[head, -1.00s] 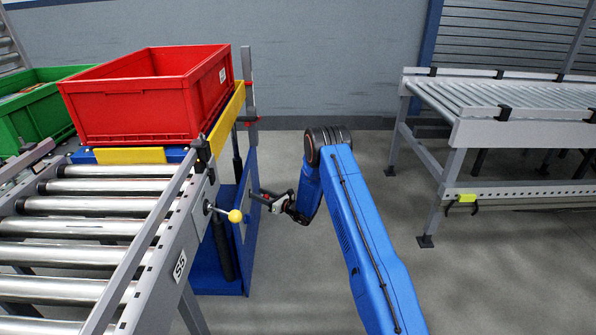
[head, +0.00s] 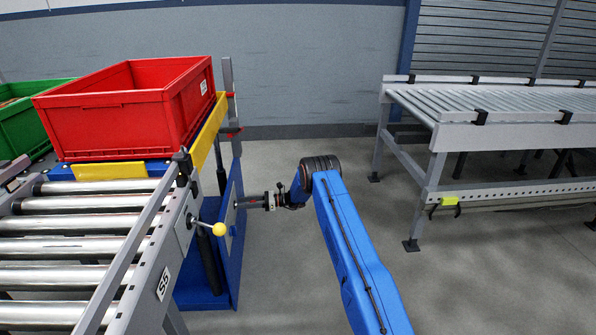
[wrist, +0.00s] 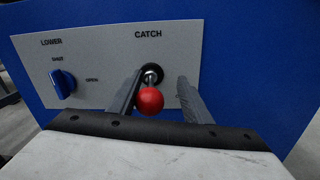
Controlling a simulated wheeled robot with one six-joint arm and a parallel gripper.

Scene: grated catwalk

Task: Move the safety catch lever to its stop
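The safety catch lever (wrist: 151,101) has a red ball knob in the wrist view. It comes out of a round dark socket under the word CATCH on a grey plate (wrist: 103,62), and the ball shows just below the socket. My gripper (wrist: 158,92) is open, with one finger on each side of the lever. The left finger is close to the knob; I cannot tell whether it touches. A wider gap shows on the right. In the head view my gripper (head: 248,203) is at the blue lift panel (head: 230,245); the red knob is hidden there.
A blue LOWER knob (wrist: 63,83) is left of the catch. A yellow-ball lever (head: 218,229) sticks out from the roller conveyor (head: 70,245) near my gripper. A red crate (head: 120,110) stands on the lift. Floor is clear before the right conveyor (head: 500,135).

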